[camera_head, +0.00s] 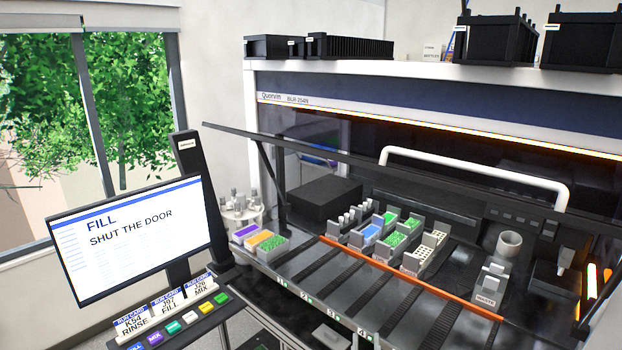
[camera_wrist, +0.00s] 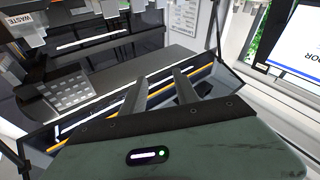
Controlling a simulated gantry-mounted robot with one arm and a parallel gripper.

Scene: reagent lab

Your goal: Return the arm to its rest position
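My gripper (camera_wrist: 159,76) shows in the wrist view. Its two grey fingers stand apart with nothing between them, in front of the dark, glassy front of the bench machine. The gripper does not show clearly in the head view. The machine's glass door (camera_head: 400,165) is raised, its dark lower edge running across the head view above the open deck. A monitor (camera_head: 135,235) at the left reads "FILL" and "SHUT THE DOOR"; part of it also shows in the wrist view (camera_wrist: 300,40).
The deck holds racks of tubes and coloured plates (camera_head: 375,230) behind an orange rail (camera_head: 410,277). A waste block (camera_head: 490,285) stands at the right. A carrier with coloured trays (camera_head: 258,242) sits at the left. Buttons and run cards (camera_head: 165,310) are below the monitor.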

